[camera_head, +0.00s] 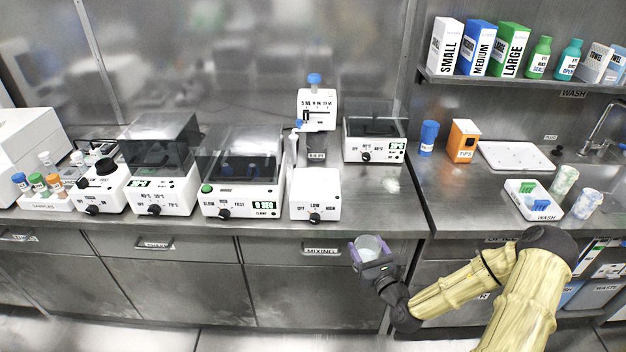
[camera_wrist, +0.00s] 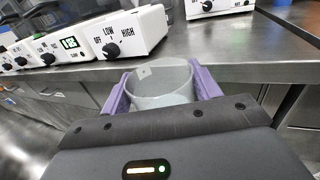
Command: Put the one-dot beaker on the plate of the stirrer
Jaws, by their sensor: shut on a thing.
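My gripper (camera_head: 370,246) is shut on a clear, pale beaker (camera_head: 369,250), with a purple finger on each side of it. It is held in front of the counter edge, below and to the right of the stirrer. In the wrist view the beaker (camera_wrist: 162,92) looks upright, open end up, between the fingers; I cannot make out any dots on it. The stirrer (camera_head: 315,194) is a white box with a black OFF/LOW/HIGH knob, near the counter's front; its flat top looks bare. The stirrer also shows at upper left in the wrist view (camera_wrist: 125,32).
A lidded shaker (camera_head: 240,188) stands left of the stirrer. A tall white dispenser (camera_head: 317,108) stands behind it, and another lidded device (camera_head: 374,138) at back right. Bare counter (camera_head: 385,190) lies right of the stirrer. Two patterned cups (camera_head: 563,181) stand far right by a white tray.

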